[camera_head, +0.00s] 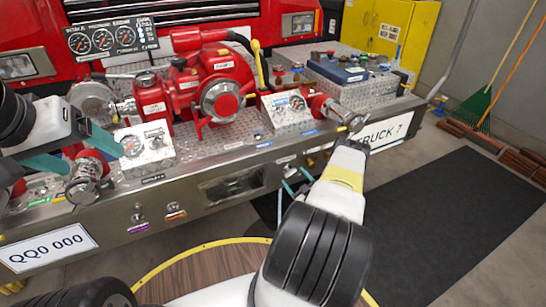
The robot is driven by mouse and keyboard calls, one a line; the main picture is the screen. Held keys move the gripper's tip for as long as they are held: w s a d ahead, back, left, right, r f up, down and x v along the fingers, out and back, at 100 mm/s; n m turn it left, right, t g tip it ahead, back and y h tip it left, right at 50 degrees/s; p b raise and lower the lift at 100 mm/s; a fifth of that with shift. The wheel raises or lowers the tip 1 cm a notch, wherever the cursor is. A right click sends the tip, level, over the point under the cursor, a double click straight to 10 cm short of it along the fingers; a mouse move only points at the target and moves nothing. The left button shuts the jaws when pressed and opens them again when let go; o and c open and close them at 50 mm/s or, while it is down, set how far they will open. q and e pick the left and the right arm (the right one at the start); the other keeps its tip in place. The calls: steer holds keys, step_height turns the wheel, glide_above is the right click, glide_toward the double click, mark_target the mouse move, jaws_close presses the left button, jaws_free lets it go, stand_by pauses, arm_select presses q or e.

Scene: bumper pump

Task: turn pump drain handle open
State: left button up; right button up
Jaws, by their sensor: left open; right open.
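The red pump (205,85) sits on the truck's metal bumper (225,150). On the bumper's front face are small knobs with a purple label (138,214) and an orange label (174,208). I cannot read which control is the pump drain handle. My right gripper (297,184) has its teal fingers apart, close to the bumper's front face, right of the square recess; the wrist hides part of what lies there. My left gripper (95,167) has its teal fingers apart above the bumper's left part, near a silver-capped outlet (84,185).
A gauge panel (112,38) stands behind the pump, and a small gauge box (146,146) sits on the bumper. A yellow lever (258,60) rises beside the pump. A dark floor mat (440,220) lies clear to the right. A yellow cabinet (388,35) stands behind.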

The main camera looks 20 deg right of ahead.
mark_target(292, 175)
steer(key=w, duration=0.5)
steer(key=shift+a, duration=0.15)
steer(key=c, duration=1.4)
steer(key=shift+o, duration=0.2)
